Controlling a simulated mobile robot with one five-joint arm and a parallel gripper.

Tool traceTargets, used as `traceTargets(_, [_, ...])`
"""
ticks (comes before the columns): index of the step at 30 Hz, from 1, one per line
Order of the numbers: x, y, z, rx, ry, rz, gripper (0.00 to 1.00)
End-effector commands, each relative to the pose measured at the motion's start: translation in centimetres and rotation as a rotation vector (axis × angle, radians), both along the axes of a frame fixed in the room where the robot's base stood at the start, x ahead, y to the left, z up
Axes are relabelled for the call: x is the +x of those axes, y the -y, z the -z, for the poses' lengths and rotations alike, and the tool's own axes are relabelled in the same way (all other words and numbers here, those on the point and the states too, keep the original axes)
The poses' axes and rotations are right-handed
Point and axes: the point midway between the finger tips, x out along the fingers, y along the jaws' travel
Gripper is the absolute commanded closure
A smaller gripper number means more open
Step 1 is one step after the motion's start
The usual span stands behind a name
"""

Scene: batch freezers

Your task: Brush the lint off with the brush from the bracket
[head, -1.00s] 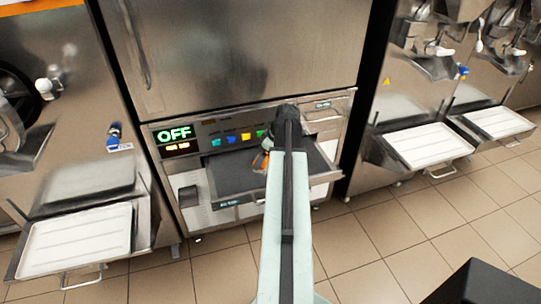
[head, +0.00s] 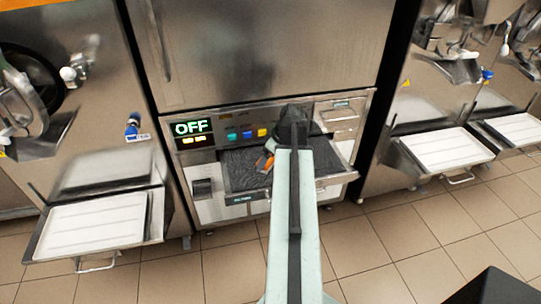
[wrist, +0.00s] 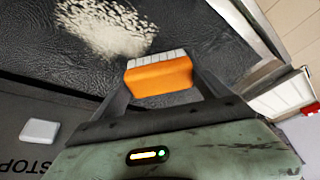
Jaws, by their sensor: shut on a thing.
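My gripper (wrist: 161,92) is shut on the orange brush (wrist: 158,76), one dark finger at each side of it. The brush's pale bristles point away from me toward a dark, wrinkled-looking surface. A pale, grainy patch of lint (wrist: 105,27) lies on that surface, ahead and left of the bristles, with a gap between them. In the head view the brush's orange (head: 265,162) shows just left of my arm, over the dark pulled-out panel (head: 243,172) at the base of the middle machine. My arm hides part of this panel, and I cannot make out the lint or a bracket there.
A lit OFF display (head: 191,127) and coloured buttons (head: 246,133) sit above the panel. White trays stick out at left (head: 90,226) and right (head: 447,149). A metal edge (wrist: 262,35) borders the dark surface. Tiled floor (head: 400,240) is open in front.

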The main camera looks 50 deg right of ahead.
Motion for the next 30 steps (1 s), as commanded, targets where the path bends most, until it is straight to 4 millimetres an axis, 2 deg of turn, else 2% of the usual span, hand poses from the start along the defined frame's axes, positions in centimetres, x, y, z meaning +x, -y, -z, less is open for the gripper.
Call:
traceTargets(3, [-0.8, -0.6, -0.1, 0.000, -0.002, 0.001, 0.46])
traceTargets(8, [-0.9, -0.4, -0.1, 0.000, -0.001, 0.001, 0.47])
traceTargets(18, [-2.6, 2.0, 0.2, 0.000, -0.001, 0.003, 0.46])
traceTargets(30, [-3.6, 3.4, 0.1, -0.001, -0.004, 0.004, 0.46])
